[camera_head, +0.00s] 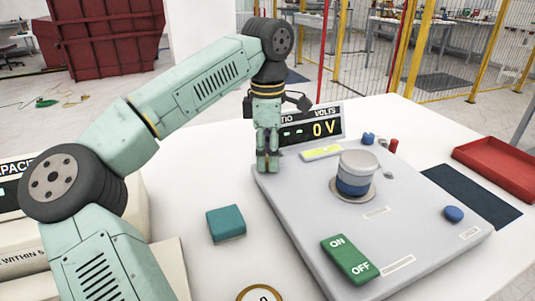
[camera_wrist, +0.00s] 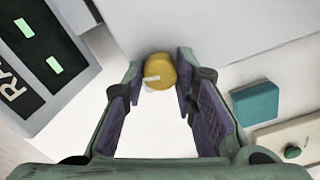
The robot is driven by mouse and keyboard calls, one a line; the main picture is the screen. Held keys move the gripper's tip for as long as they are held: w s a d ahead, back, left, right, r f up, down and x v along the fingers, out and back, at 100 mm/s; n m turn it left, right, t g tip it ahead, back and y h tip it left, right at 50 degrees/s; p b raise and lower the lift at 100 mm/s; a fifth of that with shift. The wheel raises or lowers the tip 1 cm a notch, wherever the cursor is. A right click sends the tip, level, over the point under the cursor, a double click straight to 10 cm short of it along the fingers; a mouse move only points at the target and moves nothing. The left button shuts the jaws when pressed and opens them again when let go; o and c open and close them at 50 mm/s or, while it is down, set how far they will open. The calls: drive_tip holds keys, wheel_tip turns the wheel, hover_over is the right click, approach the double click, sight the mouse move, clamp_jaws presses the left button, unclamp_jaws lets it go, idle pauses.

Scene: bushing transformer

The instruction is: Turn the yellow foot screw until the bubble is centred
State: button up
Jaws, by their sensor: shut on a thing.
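The yellow foot screw (camera_wrist: 158,72) shows in the wrist view at the edge of the grey base plate, with a small white mark on its face. My gripper (camera_wrist: 161,80) has its two fingertips on either side of it and is shut on it. In the head view my gripper (camera_head: 267,165) points down at the far-left corner of the base plate (camera_head: 300,205) and hides the screw. A yellow-green level vial (camera_head: 322,152) lies on the plate just right of my gripper. Its bubble is too small to make out.
A blue and white bushing (camera_head: 356,172), blue knobs (camera_head: 453,213) and a green ON/OFF switch (camera_head: 350,259) are on the plate. A teal block (camera_head: 226,223) lies left. A red tray (camera_head: 500,165) is right.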

clamp_jaws()
drive_tip(key=shift+n, duration=0.3)
drive_tip(key=n, duration=0.3)
drive_tip(key=shift+n, duration=0.3)
drive_tip(key=n, duration=0.5)
drive_tip(key=shift+n, duration=0.4)
drive_tip(key=o, duration=0.9)
unclamp_jaws()
drive_tip(key=shift+o, duration=0.2)
